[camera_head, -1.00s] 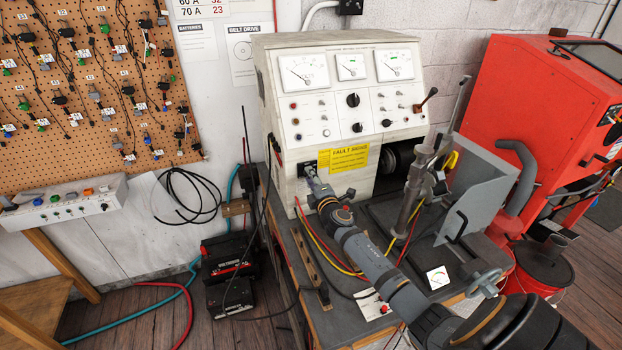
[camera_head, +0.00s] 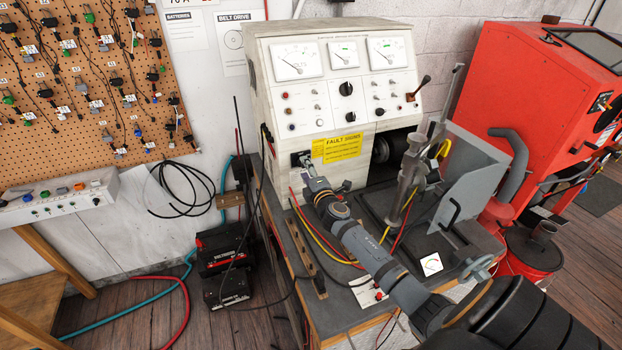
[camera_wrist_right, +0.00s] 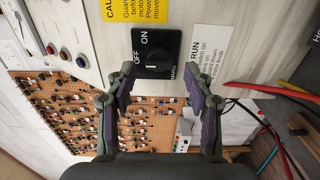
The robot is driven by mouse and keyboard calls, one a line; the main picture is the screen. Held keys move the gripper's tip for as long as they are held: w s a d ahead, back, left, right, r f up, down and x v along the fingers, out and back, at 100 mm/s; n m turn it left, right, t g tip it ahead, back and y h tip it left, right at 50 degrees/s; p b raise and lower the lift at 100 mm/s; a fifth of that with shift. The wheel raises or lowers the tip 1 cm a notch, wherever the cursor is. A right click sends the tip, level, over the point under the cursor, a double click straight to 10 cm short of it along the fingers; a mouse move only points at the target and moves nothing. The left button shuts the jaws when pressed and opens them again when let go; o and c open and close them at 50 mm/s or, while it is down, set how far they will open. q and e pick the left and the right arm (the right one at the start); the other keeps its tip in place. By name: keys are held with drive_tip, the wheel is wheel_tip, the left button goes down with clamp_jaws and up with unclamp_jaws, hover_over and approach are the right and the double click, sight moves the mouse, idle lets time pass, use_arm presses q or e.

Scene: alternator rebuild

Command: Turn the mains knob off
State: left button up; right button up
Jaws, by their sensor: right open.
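The mains knob (camera_wrist_right: 155,62) is black on a black plate marked ON, OFF and MAINS, low on the cream test bench panel. In the right wrist view the knob lies just beyond the fingertips, roughly centred between them. Its pointer direction is hard to make out. My right gripper (camera_wrist_right: 158,82) is open and empty, one finger to each side of the knob, with no clear contact. In the head view the right gripper (camera_head: 307,165) points at the black mains plate (camera_head: 297,158) and partly covers it. My left gripper is not in view.
A grey clamp stand (camera_head: 411,175) and a grey guard (camera_head: 470,175) stand right of my arm. Red and yellow cables (camera_head: 322,238) run under it. Black batteries (camera_head: 225,250) stand on the floor at left.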

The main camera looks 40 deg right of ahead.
drive_tip(key=v, duration=1)
drive_tip(key=shift+s+a, duration=0.2)
drive_tip(key=shift+s, duration=0.15)
